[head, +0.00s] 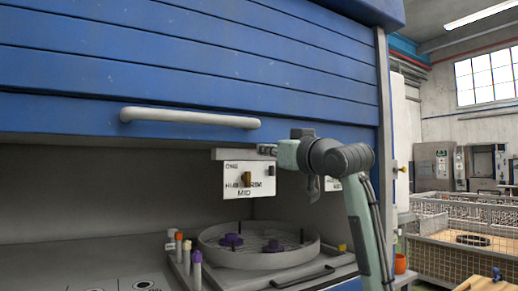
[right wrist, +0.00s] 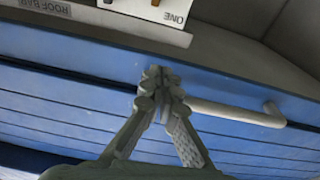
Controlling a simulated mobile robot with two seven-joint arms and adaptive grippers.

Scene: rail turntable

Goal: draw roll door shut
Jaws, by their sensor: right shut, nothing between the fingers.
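The blue roll door (head: 190,60) hangs partly lowered across the upper part of the cabinet in the head view. Its slats also show in the right wrist view (right wrist: 60,85), which is upside down. A pale bar handle (head: 190,117) runs along the door's lower part. My right gripper (head: 266,150) is just below and right of the handle's right end. In the right wrist view, the closed, empty fingers (right wrist: 162,88) lie beside the near end of the handle (right wrist: 235,113). I cannot tell whether they touch it. My left gripper is not in view.
Inside the opening, a white sign (head: 249,181) hangs behind my right gripper. Below stands a round grey turntable tray (head: 258,258) with purple pieces. Several capped tubes (head: 196,270) stand left of it. A wire-mesh crate (head: 455,240) stands far right.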

